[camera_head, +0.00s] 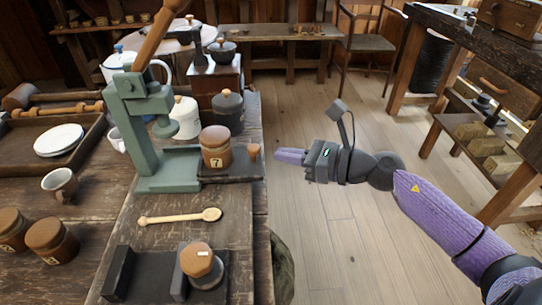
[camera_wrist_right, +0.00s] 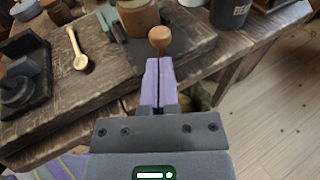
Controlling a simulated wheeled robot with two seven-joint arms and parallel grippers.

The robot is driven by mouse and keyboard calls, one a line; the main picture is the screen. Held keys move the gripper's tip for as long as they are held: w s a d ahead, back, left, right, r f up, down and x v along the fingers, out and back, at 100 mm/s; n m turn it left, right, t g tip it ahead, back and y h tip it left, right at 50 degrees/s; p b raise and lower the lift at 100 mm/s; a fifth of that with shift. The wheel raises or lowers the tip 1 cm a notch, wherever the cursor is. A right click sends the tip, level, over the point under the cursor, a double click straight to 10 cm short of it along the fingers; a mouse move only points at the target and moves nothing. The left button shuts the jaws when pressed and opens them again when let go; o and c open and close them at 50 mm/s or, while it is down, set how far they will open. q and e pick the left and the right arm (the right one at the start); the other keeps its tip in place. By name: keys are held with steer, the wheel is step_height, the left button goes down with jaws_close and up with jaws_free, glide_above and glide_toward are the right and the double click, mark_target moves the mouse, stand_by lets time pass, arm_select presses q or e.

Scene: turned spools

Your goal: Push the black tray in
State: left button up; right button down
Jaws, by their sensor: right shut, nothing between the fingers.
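The black tray (camera_head: 232,176) sits in the base of the green press (camera_head: 150,150) and sticks out to its right. A wooden jar (camera_head: 216,150) marked 7 stands on the tray. A wooden knob (camera_head: 254,153) is at the tray's right end. My right gripper (camera_head: 278,155) is shut and empty, just right of the knob, pointing left at it. In the right wrist view the fingertips (camera_wrist_right: 159,62) line up with the knob (camera_wrist_right: 160,38); I cannot tell whether they touch. My left gripper is not in view.
A wooden spoon (camera_head: 182,217) lies in front of the press. A dark stand with a wooden-topped piece (camera_head: 196,259) is nearer. A dark canister (camera_head: 228,110) and white jar (camera_head: 186,117) stand behind. The floor (camera_head: 330,225) right of the bench is clear.

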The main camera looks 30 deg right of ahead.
mark_target(259, 151)
steer(key=shift+x, duration=1.25)
steer(key=shift+w+a, duration=0.15)
steer(key=shift+w, duration=0.05)
steer(key=shift+w+a, duration=0.1)
